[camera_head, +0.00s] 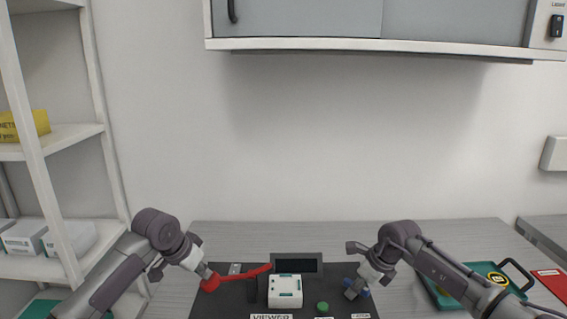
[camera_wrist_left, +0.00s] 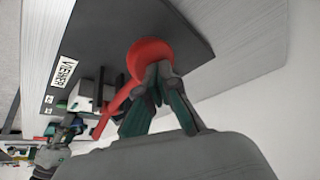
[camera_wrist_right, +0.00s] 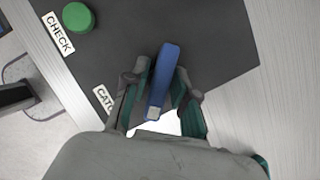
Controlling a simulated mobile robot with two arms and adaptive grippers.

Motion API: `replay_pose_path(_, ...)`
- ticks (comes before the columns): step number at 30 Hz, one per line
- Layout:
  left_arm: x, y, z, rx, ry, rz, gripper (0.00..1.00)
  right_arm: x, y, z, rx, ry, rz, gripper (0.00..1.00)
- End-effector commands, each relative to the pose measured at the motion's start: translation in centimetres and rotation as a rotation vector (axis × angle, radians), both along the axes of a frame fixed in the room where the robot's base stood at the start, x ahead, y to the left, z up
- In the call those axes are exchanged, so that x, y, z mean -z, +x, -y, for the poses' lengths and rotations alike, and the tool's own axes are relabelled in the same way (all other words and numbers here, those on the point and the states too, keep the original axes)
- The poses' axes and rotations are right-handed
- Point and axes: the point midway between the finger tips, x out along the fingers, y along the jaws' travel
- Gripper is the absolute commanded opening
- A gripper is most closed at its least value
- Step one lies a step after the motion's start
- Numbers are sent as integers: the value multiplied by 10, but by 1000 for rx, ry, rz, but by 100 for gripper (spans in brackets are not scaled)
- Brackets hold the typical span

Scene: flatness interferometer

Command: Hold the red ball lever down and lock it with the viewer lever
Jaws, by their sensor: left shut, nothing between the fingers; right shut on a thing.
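The red ball (camera_head: 210,284) is on the end of a red lever arm (camera_head: 252,272) at the left of the dark base plate. My left gripper (camera_head: 205,271) has its fingers together against the ball, apparently touching it from above. In the left wrist view, the fingertips meet at the ball (camera_wrist_left: 149,53) and do not straddle it. My right gripper (camera_head: 357,290) is shut on a blue lever (camera_wrist_right: 166,72), which lies between its fingers at the right of the plate. A label starting "CATC" (camera_wrist_right: 103,98) is beside it, partly hidden by a finger.
A white box (camera_head: 285,291) stands mid-plate behind the VIEWER label (camera_head: 271,317), with a dark screen (camera_head: 297,263) behind it. A green button (camera_head: 322,307) lies between box and right gripper. A teal tray (camera_head: 487,268) sits at the right. A wall cabinet (camera_head: 300,18) hangs above.

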Motion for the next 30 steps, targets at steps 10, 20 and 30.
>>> replay_pose_path(10, 2, -1, 1, 2, 0, -4, 0, 0, 0, -1, -356, 1, -4, 7)
replay_pose_path(20, 2, -1, 1, 2, 0, -4, 0, 1, -1, -1, -402, 1, -2, 7)
replay_pose_path(30, 2, -1, 1, 2, 0, -4, 0, 1, 0, -1, -658, 1, -4, 30)
